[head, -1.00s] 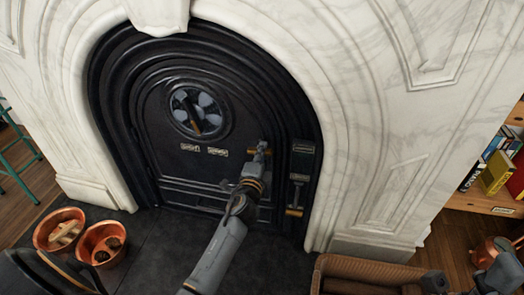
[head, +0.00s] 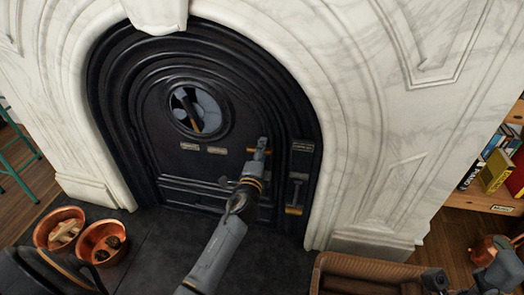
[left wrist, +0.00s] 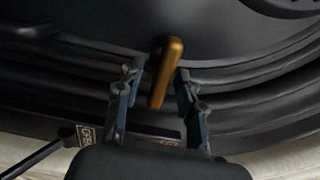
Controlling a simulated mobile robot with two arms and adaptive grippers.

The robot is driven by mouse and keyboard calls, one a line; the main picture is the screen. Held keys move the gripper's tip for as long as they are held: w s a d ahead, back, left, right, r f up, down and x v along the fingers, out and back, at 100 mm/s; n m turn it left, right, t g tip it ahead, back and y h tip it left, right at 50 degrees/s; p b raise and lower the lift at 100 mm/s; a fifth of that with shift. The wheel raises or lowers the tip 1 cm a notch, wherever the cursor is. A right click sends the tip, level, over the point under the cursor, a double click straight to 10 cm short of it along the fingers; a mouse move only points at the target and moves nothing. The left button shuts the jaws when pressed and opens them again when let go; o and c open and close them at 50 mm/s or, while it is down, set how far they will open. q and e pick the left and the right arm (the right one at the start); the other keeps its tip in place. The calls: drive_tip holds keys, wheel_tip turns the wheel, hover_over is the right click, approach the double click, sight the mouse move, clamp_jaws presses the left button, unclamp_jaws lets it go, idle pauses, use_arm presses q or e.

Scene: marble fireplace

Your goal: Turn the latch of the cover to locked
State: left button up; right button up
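The black arched cover (head: 165,165) stands closed-looking in the marble fireplace. A brass latch handle (head: 258,151) sticks out at its right side and looks roughly level in the head view. My left gripper (head: 260,148) is at this handle and hides part of it. In the left wrist view the brass handle (left wrist: 167,72) stands between the two fingers of my left gripper (left wrist: 157,78). The fingers are apart, with gaps beside the handle, so the gripper is open around it. My right arm's end (head: 436,280) shows only partly at the bottom right; its fingers are unclear.
A round window (head: 183,110) with a brass-coloured lever sits in the cover. Another brass-ended lever (head: 294,210) hangs right of the latch. Copper pots (head: 102,240) stand on the hearth at left. A wicker basket (head: 365,270) is at the bottom right.

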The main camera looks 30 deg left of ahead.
use_arm(q)
drive_tip(key=v, duration=1.2)
idle(0.3)
